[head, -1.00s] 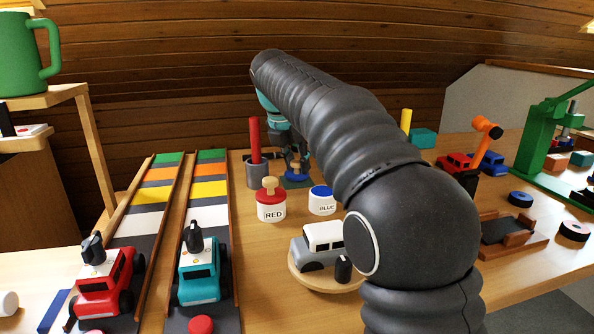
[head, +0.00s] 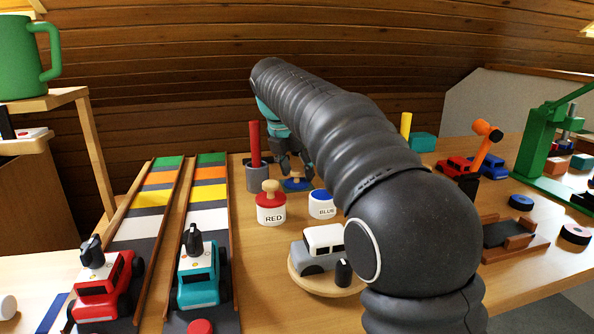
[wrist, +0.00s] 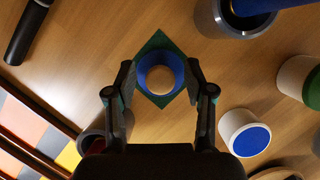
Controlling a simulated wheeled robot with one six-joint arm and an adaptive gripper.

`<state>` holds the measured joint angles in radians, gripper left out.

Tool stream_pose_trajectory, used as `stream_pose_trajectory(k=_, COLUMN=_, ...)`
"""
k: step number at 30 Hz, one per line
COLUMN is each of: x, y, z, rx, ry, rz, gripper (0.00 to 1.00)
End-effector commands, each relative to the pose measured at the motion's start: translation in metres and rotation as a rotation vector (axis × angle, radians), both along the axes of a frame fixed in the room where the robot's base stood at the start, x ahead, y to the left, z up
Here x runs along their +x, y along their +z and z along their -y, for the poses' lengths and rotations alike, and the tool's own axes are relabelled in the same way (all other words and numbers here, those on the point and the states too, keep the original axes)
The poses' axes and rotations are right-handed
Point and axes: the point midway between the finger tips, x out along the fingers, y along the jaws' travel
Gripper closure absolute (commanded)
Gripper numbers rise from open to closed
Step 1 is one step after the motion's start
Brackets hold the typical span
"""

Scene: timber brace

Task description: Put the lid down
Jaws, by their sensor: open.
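The blue lid (head: 297,184) with a round wooden knob lies on a small green mat, behind the jar marked BLUE (head: 322,205). In the wrist view the lid (wrist: 160,92) sits flat on the green mat (wrist: 158,45), its knob towards me. My gripper (head: 296,165) is open just above the lid. In the wrist view its two fingers (wrist: 160,78) stand apart on either side of the lid with visible gaps, and nothing is between them but the view of the lid. My arm hides part of the BLUE jar's right side.
The jar marked RED (head: 271,209), with a red knobbed lid, stands in front. A grey holder with a red stick (head: 255,145) stands left of the lid. A toy van (head: 323,248) sits on a round wooden board nearer me. Striped ramps with toy trucks are at left.

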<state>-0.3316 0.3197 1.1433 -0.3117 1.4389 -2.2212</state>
Motion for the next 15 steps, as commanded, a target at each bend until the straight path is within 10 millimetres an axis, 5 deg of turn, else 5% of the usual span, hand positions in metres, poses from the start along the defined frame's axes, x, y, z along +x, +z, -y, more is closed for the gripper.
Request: stream_pose_trajectory(k=15, x=-0.029, y=0.089, z=-0.020, rx=0.001, ry=0.002, rz=0.002, gripper=0.47)
